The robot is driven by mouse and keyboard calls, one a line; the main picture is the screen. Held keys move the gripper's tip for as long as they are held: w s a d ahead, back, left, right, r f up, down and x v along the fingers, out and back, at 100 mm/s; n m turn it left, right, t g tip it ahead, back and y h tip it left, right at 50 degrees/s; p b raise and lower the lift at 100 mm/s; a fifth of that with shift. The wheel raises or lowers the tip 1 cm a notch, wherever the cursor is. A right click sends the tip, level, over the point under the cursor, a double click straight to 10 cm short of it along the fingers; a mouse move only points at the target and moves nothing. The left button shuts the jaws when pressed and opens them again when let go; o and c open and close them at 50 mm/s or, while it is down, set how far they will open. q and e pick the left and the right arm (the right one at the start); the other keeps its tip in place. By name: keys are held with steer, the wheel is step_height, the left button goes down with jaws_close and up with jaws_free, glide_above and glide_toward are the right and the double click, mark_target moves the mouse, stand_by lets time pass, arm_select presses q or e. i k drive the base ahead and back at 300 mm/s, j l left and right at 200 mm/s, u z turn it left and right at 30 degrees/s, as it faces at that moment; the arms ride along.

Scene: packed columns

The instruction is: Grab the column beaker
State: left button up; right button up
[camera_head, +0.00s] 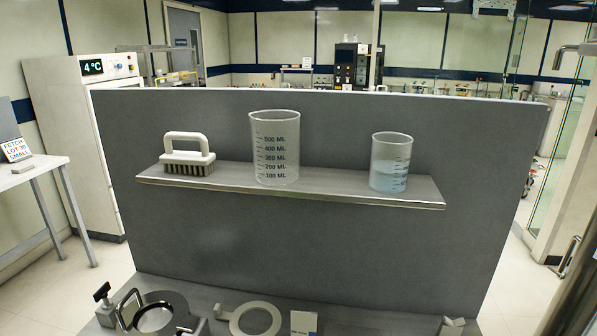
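Two clear beakers stand upright on a grey shelf (335,190) fixed to a grey upright panel (430,245). The larger beaker (275,148) is at the shelf's middle, is marked up to 500 ML and looks empty. The smaller beaker (391,150) stands to its right, with pale blue liquid in its lower part. No label shows which of them is the column beaker. Neither of my grippers is in view.
A white-handled brush (187,155) sits at the shelf's left end. Below, a ring clamp (160,315), a white ring (255,319) and a small white box (304,323) are on the grey bench surface. A side table (30,172) with a sign stands left.

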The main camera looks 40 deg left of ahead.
mark_target(275, 133)
steer(key=u, duration=0.35)
steer(key=i+l+u, duration=0.1)
steer(key=u, duration=0.3)
steer(key=i+l+u, duration=0.1)
steer(key=u, duration=0.25)
